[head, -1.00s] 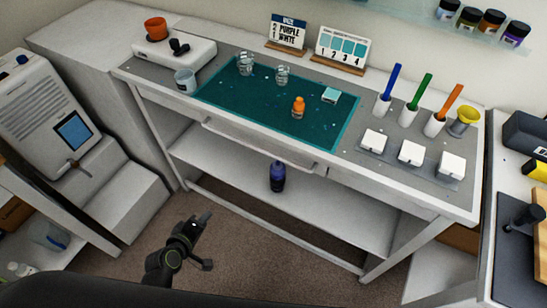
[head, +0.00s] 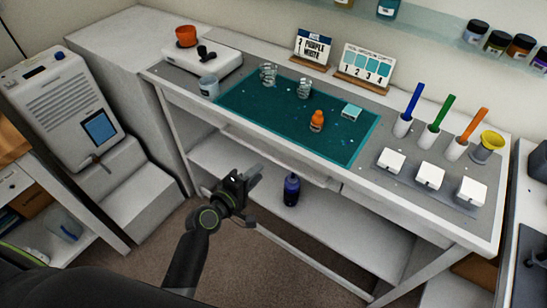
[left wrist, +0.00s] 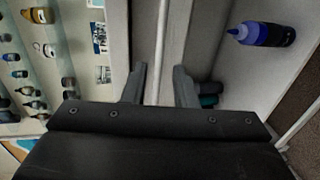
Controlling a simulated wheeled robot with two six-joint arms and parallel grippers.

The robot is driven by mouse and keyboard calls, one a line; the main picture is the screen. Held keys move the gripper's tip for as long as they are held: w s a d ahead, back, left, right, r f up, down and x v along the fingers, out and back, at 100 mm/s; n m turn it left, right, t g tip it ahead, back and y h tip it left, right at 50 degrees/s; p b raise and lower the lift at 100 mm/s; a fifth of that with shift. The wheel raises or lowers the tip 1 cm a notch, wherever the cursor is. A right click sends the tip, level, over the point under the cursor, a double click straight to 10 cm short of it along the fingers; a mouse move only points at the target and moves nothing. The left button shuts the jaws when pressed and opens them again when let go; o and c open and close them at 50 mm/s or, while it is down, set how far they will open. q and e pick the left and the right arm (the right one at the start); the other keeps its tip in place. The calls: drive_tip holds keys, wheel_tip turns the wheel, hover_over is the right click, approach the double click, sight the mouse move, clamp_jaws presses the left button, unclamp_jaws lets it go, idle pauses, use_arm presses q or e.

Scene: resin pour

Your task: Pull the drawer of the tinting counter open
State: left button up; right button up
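The tinting counter (head: 370,178) is a white bench with a teal mat on top. Its drawer front (head: 285,150) lies below the front edge and looks flush with the counter. The drawer handle is a long pale bar, seen in the left wrist view (left wrist: 162,45) running between my fingers. My left gripper (head: 246,176) is in front of the counter by the handle; in the left wrist view (left wrist: 160,78) its two fingers are apart, one on each side of the bar, with gaps showing. My right gripper is not in view.
A dark blue bottle (head: 291,189) stands on the lower shelf. A white machine (head: 75,110) is at the left. Floor in front is clear.

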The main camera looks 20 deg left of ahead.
sight(273, 158)
use_arm(q)
drive_tip(key=x, duration=0.9)
clamp_jaws()
